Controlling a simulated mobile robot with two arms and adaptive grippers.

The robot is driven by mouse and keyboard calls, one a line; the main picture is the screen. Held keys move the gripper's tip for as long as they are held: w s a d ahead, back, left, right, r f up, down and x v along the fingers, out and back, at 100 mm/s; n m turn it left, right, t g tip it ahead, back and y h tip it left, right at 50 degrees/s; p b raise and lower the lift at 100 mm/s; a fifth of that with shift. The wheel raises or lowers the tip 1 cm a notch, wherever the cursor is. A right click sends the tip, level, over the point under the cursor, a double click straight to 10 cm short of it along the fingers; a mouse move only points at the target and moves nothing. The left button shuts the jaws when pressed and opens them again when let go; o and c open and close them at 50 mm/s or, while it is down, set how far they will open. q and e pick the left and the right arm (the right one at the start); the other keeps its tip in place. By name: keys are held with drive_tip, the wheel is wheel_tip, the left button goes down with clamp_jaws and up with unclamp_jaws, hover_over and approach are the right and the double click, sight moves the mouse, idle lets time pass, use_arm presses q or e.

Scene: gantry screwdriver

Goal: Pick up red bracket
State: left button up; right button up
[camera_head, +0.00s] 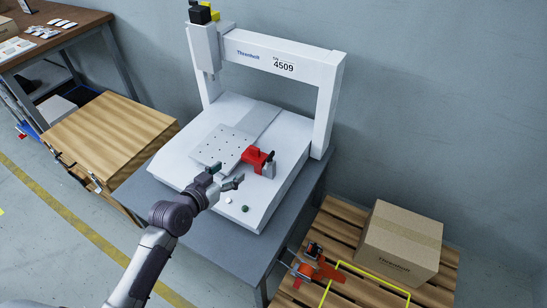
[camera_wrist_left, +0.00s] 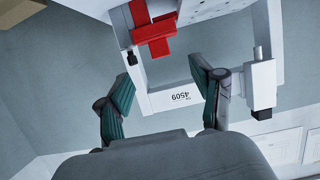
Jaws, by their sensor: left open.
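The red bracket (camera_head: 254,158) sits on the white bed of the gantry machine, at the right edge of the perforated plate (camera_head: 224,147). A small grey and black part stands at its right side. My left gripper (camera_head: 228,178) is open and empty, in front of the bracket and a little to its left in the head view. In the left wrist view the red bracket (camera_wrist_left: 153,30) shows beyond the two spread fingertips of my left gripper (camera_wrist_left: 163,72), apart from them. My right gripper is not in view.
The white gantry frame (camera_head: 325,105) arches behind the bed. Two small buttons, one green (camera_head: 245,209), are at the bed's front. A wooden-topped crate (camera_head: 105,135) stands left. A pallet (camera_head: 345,295) with a cardboard box (camera_head: 400,240) and an orange object (camera_head: 325,270) is at right.

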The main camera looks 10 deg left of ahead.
sight(253, 149)
use_arm(q)
drive_tip(key=x, duration=0.2)
drive_tip(key=b+x, duration=0.1)
drive_tip(key=x, duration=0.2)
drive_tip(key=r+x, duration=0.1)
drive_tip(key=x, duration=0.1)
drive_tip(key=shift+w+d, duration=0.35)
drive_tip(key=shift+w, duration=0.1)
drive_tip(key=b+x, duration=0.2)
drive_tip(key=x, duration=0.3)
drive_tip(key=shift+w, duration=0.25)
drive_tip(key=shift+w+d, duration=0.1)
drive_tip(key=shift+w, duration=0.15)
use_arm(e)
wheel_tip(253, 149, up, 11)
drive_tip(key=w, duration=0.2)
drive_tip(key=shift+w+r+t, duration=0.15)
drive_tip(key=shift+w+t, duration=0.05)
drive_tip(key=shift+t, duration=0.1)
use_arm(q)
drive_tip(key=shift+c, duration=0.4)
drive_tip(key=c, duration=1)
clamp_jaws()
drive_tip(key=shift+r, duration=0.15)
